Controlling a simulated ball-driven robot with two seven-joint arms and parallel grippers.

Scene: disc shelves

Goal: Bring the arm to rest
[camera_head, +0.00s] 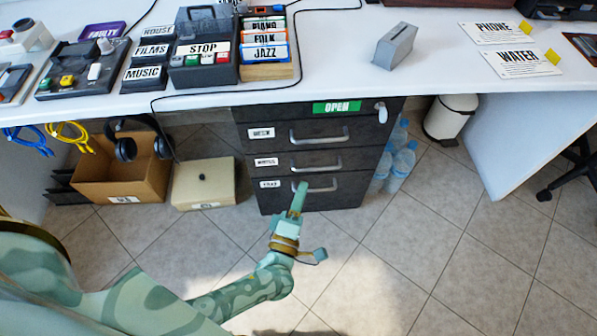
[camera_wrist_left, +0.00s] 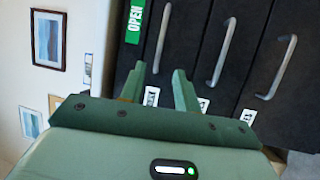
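My left arm comes in from the lower left in the head view, and its gripper (camera_head: 299,197) is in front of the dark drawer cabinet (camera_head: 356,188) under the desk. In the left wrist view the two green fingers of the left gripper (camera_wrist_left: 159,88) stand apart with nothing between them. The cabinet's drawers, with silver handles (camera_wrist_left: 222,52), are beyond the fingers, and all look closed. A green OPEN label (camera_head: 337,107) is on the top drawer. My right gripper does not show in either view.
A white desk (camera_head: 330,75) spans above, holding a cassette player (camera_head: 203,60) and tape stacks. Below are a cardboard box (camera_head: 105,180), a beige box (camera_head: 204,184), water bottles (camera_head: 402,163) and a white bin (camera_head: 450,118). Tiled floor (camera_head: 390,250) is free in front.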

